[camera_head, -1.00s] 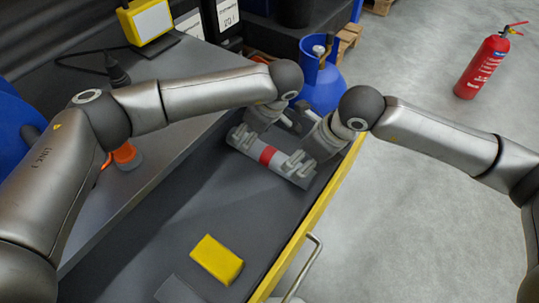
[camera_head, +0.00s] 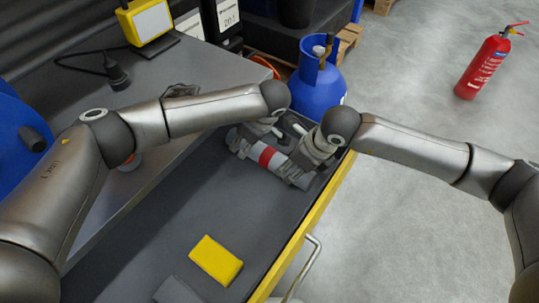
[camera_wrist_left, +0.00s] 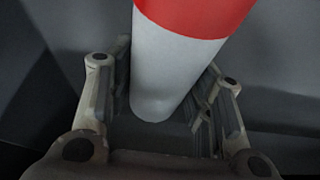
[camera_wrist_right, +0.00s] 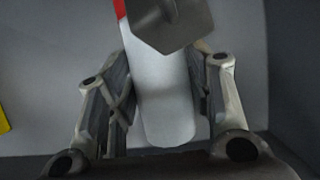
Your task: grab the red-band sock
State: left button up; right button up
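The red-band sock is a light grey roll with a red band (camera_head: 268,157), lying at the far end of the open drawer. My left gripper (camera_head: 246,140) is at its left end and my right gripper (camera_head: 303,167) at its right end. In the left wrist view the pale end of the sock (camera_wrist_left: 175,70) lies between my spread fingers. In the right wrist view its other end (camera_wrist_right: 163,100) lies between my fingers, with narrow gaps beside it. Both grippers look open around the sock. A dark grey block-like part covers some of it in the right wrist view.
A yellow block (camera_head: 216,260) and a grey flat piece (camera_head: 176,291) lie nearer in the drawer. The drawer's yellow front edge (camera_head: 318,217) runs along the right. A blue gas cylinder (camera_head: 318,85) stands beyond it. A red extinguisher (camera_head: 483,68) stands on the floor.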

pick_arm(q)
jog(key=c, duration=0.6)
pick_arm(e)
jog(key=c, duration=0.6)
pick_arm(q)
jog(key=shift+o, duration=0.2)
pick_arm(e)
jog(key=shift+o, duration=0.2)
jog(key=shift+r, duration=0.1)
